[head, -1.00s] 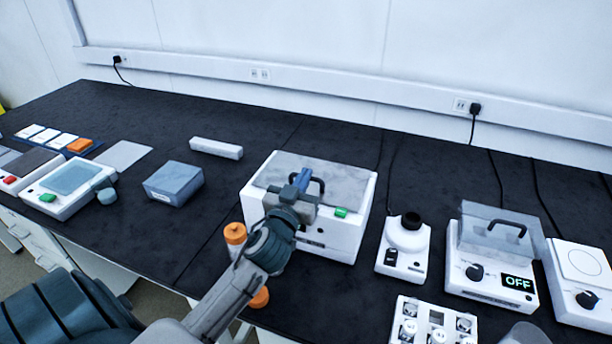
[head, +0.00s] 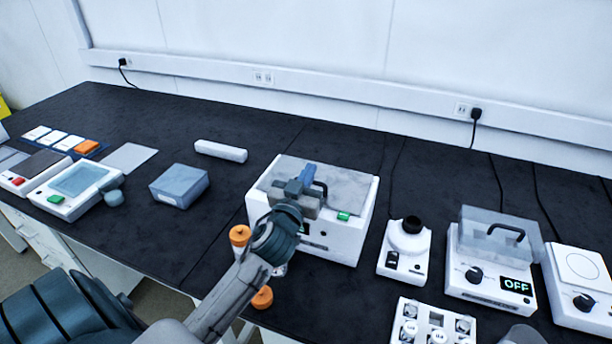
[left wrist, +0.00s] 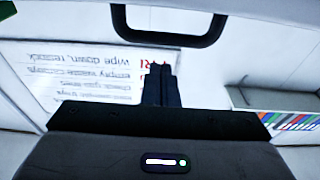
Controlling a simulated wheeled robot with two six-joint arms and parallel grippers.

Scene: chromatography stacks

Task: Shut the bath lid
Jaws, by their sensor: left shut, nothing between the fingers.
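The bath appears to be the white box (head: 326,238) with a green button in the middle of the bench. Its greyish lid (head: 347,181) lies flat or nearly flat over the top; whether it is fully down I cannot tell. The lid has a black handle (head: 322,188), which also shows at the top of the left wrist view (left wrist: 168,38). My left gripper (head: 308,173) is shut and empty, over the lid just left of the handle. Its fingers also show in the left wrist view (left wrist: 161,84). My gripper hides part of the lid and front. My right gripper is out of view.
Orange-capped bottles (head: 239,235) stand close to my left arm. To the right are a small white device (head: 404,263) and a unit with a clear handled cover (head: 490,240) reading OFF. A grey-blue box (head: 179,185) is left.

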